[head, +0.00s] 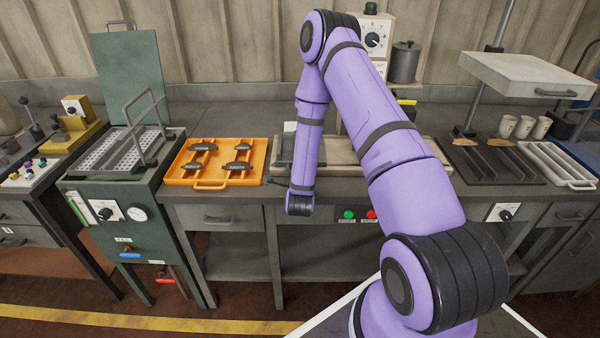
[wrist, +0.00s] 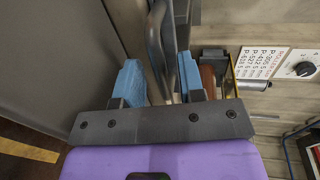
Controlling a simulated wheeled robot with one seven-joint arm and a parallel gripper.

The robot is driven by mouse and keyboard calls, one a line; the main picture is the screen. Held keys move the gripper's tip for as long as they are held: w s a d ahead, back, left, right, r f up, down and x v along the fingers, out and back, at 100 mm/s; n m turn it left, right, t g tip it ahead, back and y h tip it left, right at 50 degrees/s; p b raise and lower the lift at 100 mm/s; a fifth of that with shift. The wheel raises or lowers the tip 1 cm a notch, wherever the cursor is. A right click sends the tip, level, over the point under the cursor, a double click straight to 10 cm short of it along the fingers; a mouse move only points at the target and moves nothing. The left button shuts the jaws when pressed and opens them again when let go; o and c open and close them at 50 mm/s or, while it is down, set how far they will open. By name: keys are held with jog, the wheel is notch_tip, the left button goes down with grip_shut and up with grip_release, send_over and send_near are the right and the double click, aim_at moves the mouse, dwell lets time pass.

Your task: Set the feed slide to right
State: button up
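A long beige bed (head: 345,170) with a grey part (head: 283,160) at its left end lies on the middle bench in the head view, partly behind my arm. I take this to be the feed slide's machine; no slide is clearly marked. My gripper is hidden behind my arm in the head view. In the wrist view my gripper (wrist: 160,84) has two blue fingers standing apart. A grey curved bar, like a handle (wrist: 157,35), runs up between and beyond them. I cannot see either finger touching it.
Green and red buttons (head: 359,215) are on the bench front. An orange tray (head: 217,180) with several brake shoes is to the left. A dark rack (head: 490,170) and a white tray (head: 560,165) are to the right. A label card (wrist: 265,62) shows in the wrist view.

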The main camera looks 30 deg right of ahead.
jog(key=shift+w+d+f, duration=0.1)
jog(key=shift+w+d, duration=0.2)
jog(key=shift+w, duration=0.1)
grip_shut()
